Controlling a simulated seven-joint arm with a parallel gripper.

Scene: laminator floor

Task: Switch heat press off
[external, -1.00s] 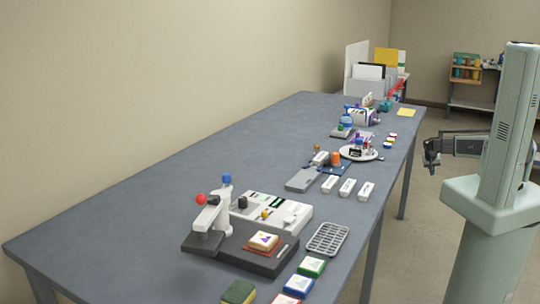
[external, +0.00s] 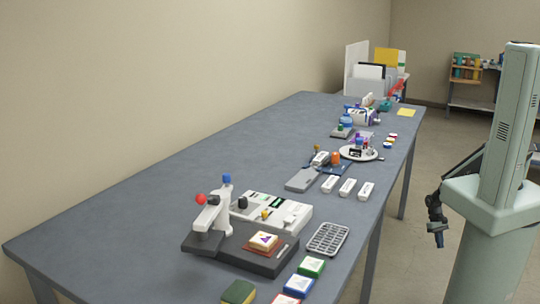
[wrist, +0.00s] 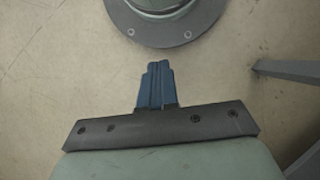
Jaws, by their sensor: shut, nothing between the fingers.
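What looks like the heat press (external: 222,235) stands at the near end of the table. It has a dark flat base, a white upright arm, a red ball knob and a blue cap. A white block with a purple mark on a reddish pad lies on its base. I cannot make out its switch position. My gripper (external: 438,238) hangs beside my column, off the table's right side and well away from the press. In the wrist view my gripper's blue fingers (wrist: 157,72) are together and empty above the floor. The press is not in the wrist view.
A white machine (external: 270,210) with small knobs sits right behind the press. A grey grid tray (external: 328,239) and coloured blocks (external: 312,266) lie to its right. White blocks, a plate (external: 362,153) and other items stand farther back. The table's left side is clear.

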